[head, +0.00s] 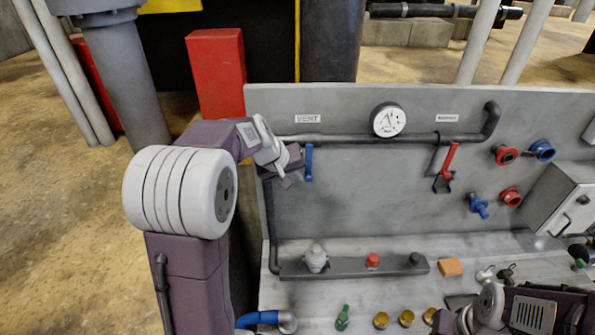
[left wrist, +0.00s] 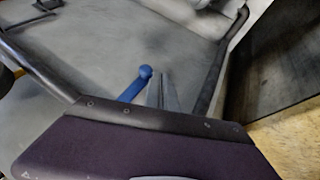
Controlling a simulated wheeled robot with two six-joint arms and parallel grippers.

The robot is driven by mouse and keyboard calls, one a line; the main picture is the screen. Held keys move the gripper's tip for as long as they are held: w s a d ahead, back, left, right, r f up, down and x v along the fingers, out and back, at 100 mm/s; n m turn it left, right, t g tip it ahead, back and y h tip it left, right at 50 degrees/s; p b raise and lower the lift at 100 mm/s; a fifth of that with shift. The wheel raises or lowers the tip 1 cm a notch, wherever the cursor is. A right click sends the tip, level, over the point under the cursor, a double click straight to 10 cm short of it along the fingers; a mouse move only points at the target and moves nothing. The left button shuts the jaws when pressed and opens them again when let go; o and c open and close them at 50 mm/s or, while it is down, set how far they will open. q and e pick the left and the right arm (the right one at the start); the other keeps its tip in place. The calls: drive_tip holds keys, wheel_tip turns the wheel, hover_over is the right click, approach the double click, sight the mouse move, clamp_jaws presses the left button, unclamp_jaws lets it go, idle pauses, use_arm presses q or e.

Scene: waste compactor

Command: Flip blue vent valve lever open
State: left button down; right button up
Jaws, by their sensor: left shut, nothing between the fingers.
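The blue vent valve lever (head: 308,162) hangs straight down from the dark pipe, below and near the VENT label (head: 307,118). It also shows in the left wrist view (left wrist: 137,82), slanting up to a round tip. My left gripper (head: 289,180) is just left of the lever in the head view. Its fingers (left wrist: 163,94) are shut and empty, close beside the lever in the left wrist view. I cannot tell whether they touch it. My right arm shows at the lower right of the head view, but its fingertips cannot be made out.
A gauge (head: 388,120) and a red lever (head: 447,165) are on the panel (head: 360,205) to the right. Red and blue valve fittings sit farther right. A low bar (head: 340,268) with a red button and an orange block (head: 450,267) lie on the ledge below.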

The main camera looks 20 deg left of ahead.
use_arm(q)
drive_tip(key=shift+w+d, duration=0.1)
drive_tip(key=shift+d, duration=0.25)
use_arm(e)
drive_tip(key=shift+d+r, duration=0.1)
drive_tip(key=shift+d, duration=0.05)
use_arm(q)
drive_tip(key=shift+a, duration=0.1)
